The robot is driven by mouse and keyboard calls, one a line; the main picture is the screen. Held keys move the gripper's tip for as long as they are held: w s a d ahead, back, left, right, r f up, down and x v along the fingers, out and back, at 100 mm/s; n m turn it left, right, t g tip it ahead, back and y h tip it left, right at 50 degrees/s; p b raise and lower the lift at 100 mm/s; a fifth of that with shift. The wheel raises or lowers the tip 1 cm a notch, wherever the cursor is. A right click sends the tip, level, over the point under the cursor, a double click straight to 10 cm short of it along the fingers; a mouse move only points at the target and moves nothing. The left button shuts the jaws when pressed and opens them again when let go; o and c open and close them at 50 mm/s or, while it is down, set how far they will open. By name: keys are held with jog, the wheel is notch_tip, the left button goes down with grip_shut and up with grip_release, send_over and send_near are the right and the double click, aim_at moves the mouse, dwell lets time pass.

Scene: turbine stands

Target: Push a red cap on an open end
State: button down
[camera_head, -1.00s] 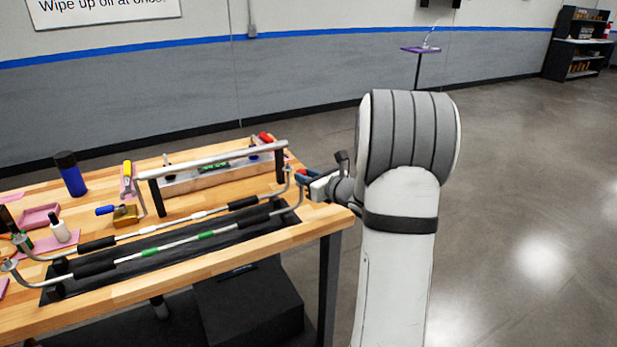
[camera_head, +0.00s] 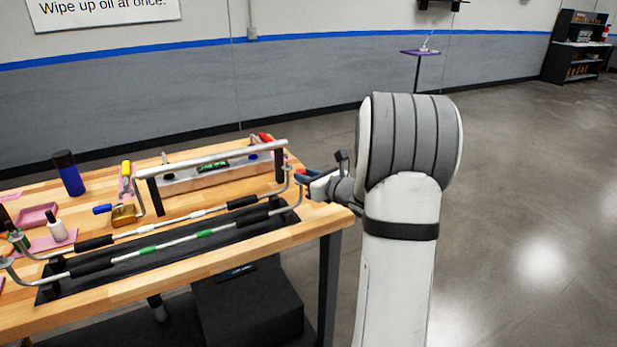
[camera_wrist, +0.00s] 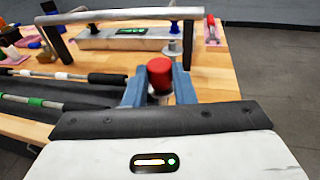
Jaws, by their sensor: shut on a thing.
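My gripper (camera_wrist: 159,88) has blue fingers and is shut on a red cap (camera_wrist: 160,74), which stands upright between the fingertips in the wrist view. A metallic part shows just under the cap; I cannot tell whether the cap sits on a tube end. In the head view my gripper (camera_head: 305,177) is at the right end of the bench, beside the bent tube ends. Two bent metal tubes lie side by side: the rear tube (camera_head: 190,214) with white bands and the front tube (camera_head: 180,240) with green bands. Both have black sleeves.
A wooden bench (camera_head: 215,270) carries a black mat under the tubes and a raised metal rail (camera_head: 215,158) behind them. A brass padlock-like block (camera_head: 124,215), a blue bottle (camera_head: 69,174) and pink trays stand left. Open floor lies right.

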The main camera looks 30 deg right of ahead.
jog(key=shift+s+f, duration=0.15)
jog(key=shift+f, duration=0.55)
jog(key=c, duration=1.4)
grip_release()
jog(key=o, duration=0.4)
jog(key=shift+r, duration=0.35)
jog(key=shift+o, duration=0.2)
jog(key=v, duration=0.6)
jog(key=shift+s, duration=0.35)
jog(key=shift+d+r, duration=0.1)
